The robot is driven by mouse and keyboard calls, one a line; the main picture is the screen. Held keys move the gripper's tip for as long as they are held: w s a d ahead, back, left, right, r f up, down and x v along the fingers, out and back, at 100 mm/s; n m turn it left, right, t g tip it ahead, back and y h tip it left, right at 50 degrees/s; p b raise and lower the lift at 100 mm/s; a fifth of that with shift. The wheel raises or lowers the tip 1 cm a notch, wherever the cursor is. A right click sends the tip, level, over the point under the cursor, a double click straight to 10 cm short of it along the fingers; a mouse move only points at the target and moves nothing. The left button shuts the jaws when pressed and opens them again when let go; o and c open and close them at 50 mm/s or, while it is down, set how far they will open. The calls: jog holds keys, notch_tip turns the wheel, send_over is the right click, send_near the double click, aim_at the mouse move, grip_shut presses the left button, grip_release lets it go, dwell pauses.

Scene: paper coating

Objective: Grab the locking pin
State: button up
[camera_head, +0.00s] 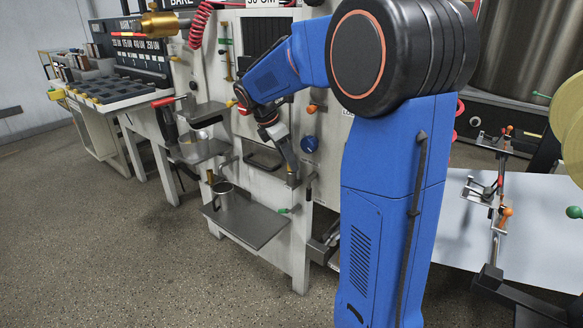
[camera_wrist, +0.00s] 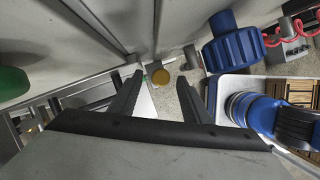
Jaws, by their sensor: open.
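My gripper (camera_head: 290,168) reaches down to the front of the grey machine in the head view. In the wrist view, my gripper (camera_wrist: 160,80) has its two dark fingers spread apart. A small round brass-coloured end (camera_wrist: 160,77) shows between the fingertips, with clear space on both sides. It looks like the locking pin, though its shape below is hidden. In the head view, a small brass piece (camera_head: 292,181) shows right at the fingertips. I cannot tell its exact depth relative to the fingers.
A blue knob (camera_head: 309,144) sits close to the gripper; it also shows in the wrist view (camera_wrist: 232,44). A grey shelf (camera_head: 262,228) with a metal mug (camera_head: 222,194) juts out below left. A green round part (camera_wrist: 12,82) is at the wrist view's left edge.

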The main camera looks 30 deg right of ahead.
jog(key=shift+d+f, duration=0.2)
jog(key=shift+f, duration=0.3)
grip_shut()
